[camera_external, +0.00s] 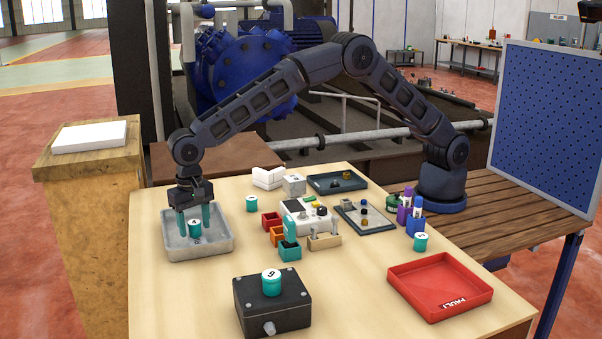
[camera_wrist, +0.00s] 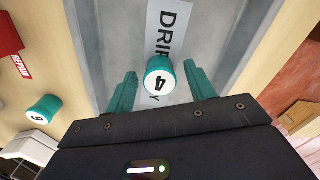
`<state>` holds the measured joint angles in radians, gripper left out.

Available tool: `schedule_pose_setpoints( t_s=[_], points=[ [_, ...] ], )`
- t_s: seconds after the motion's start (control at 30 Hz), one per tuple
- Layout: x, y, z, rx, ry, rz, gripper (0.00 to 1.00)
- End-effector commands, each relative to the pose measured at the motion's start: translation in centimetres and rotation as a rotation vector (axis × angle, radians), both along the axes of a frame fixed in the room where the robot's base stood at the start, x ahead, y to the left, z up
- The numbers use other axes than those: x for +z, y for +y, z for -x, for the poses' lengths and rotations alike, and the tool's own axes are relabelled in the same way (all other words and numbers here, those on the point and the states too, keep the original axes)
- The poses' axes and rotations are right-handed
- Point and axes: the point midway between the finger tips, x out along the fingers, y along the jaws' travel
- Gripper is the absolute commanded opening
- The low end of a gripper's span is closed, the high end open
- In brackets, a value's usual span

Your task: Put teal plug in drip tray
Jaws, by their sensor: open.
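A teal plug with a white top marked 4 (camera_external: 195,229) is inside the grey drip tray (camera_external: 214,250) at the left of the table. It also shows in the wrist view (camera_wrist: 160,82), over the tray's label strip (camera_wrist: 170,30). My gripper (camera_external: 194,218) is low over the tray with its teal fingers apart, one on each side of this plug. In the wrist view my gripper (camera_wrist: 161,88) shows gaps between plug and fingers. Another teal plug (camera_external: 252,204) stands on the table just right of the tray; a numbered plug also shows in the wrist view (camera_wrist: 44,110).
A teal plug (camera_external: 271,284) stands on a black box (camera_external: 290,310) at the front. Another teal plug (camera_external: 420,242) is near a red tray (camera_external: 405,287) at right. Small bins (camera_external: 271,221) and a white device (camera_external: 318,222) fill the middle. The front-left tabletop is clear.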

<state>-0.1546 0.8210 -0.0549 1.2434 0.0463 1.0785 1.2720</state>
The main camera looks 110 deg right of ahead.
Motion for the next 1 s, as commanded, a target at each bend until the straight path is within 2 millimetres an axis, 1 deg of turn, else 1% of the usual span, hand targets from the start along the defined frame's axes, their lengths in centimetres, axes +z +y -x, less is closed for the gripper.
schedule_pose_setpoints(
  t_s=[0.17,0.4,0.5,0.6,0.8,0.87,0.93,1.0],
  points=[
    [2.7,0.1,-0.1,0.000,-0.004,-0.001,0.54],
    [7.4,0.1,-0.1,0.001,-0.004,0.000,0.54],
    [9.0,0.0,0.0,0.000,-0.002,0.000,0.54],
    [10.3,0.0,0.0,0.000,-0.002,0.000,0.54],
    [11.8,0.0,0.1,0.001,-0.003,0.000,0.54],
    [12.4,-0.2,0.3,0.007,-0.005,-0.001,0.54],
    [13.4,-0.5,1.0,0.022,-0.012,-0.003,0.54],
    [14.9,-1.0,2.1,0.047,-0.021,-0.006,0.54]
  ],
)
